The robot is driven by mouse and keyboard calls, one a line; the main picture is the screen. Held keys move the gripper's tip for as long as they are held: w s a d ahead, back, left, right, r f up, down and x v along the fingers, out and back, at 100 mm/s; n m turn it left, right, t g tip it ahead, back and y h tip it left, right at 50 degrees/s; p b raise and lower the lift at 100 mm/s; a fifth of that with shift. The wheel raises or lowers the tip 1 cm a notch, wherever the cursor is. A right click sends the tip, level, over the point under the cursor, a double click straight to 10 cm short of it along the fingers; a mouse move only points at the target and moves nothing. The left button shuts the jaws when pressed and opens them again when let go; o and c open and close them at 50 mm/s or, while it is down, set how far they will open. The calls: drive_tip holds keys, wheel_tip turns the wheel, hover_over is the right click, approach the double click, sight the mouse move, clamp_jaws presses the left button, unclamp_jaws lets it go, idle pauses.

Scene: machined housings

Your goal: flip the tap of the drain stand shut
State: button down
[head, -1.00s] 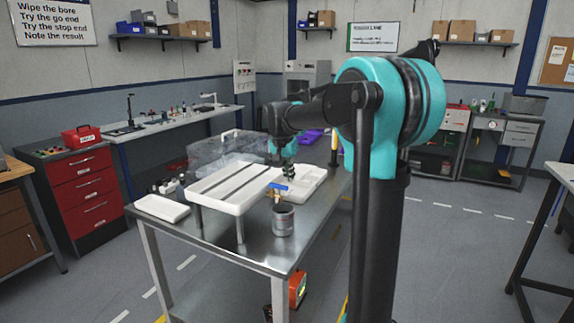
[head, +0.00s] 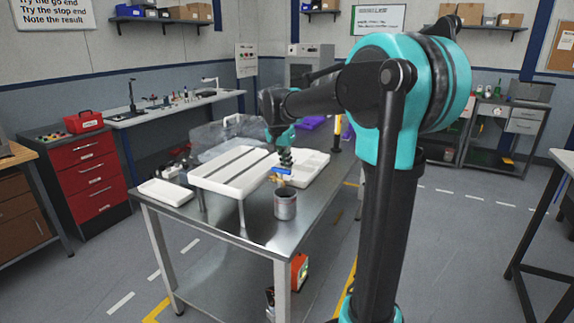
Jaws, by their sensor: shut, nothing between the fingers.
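The drain stand (head: 236,177) is a white slotted tray on legs, standing on the steel table. Its tap, with a blue lever handle (head: 282,171) and a brass-coloured body (head: 279,178), sits at the tray's right front corner. A grey metal cup (head: 285,206) stands on the table below the tap. My gripper (head: 286,163) is shut and empty, pointing down right at the blue handle. Whether its fingertips touch the handle cannot be told at this size.
A white divided tray (head: 313,164) lies behind the tap on the table (head: 238,228). A small white tray (head: 166,192) is at the left, with small dark parts behind it. A clear bin (head: 222,138) stands at the back. The table's front right is clear.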

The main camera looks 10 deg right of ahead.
sight(276, 168)
drive_tip(key=shift+s+m, duration=0.15)
drive_tip(key=shift+m, duration=0.35)
drive_tip(key=m, duration=0.2)
drive_tip(key=s+a+m+g+h, duration=0.1)
drive_tip(key=shift+s+m, duration=0.1)
drive_tip(key=shift+m, duration=0.3)
drive_tip(key=shift+s+a+m+g, duration=0.35)
drive_tip(key=shift+a+m, duration=0.4)
drive_tip(key=shift+m, duration=0.25)
drive_tip(key=shift+s+a+m+g, duration=0.35)
drive_tip(key=shift+a+m, duration=0.35)
drive_tip(key=shift+m, duration=0.3)
drive_tip(key=shift+a, duration=0.5)
drive_tip(key=shift+w+a, duration=0.15)
drive_tip(key=shift+a, duration=0.25)
drive_tip(key=shift+d, duration=0.1)
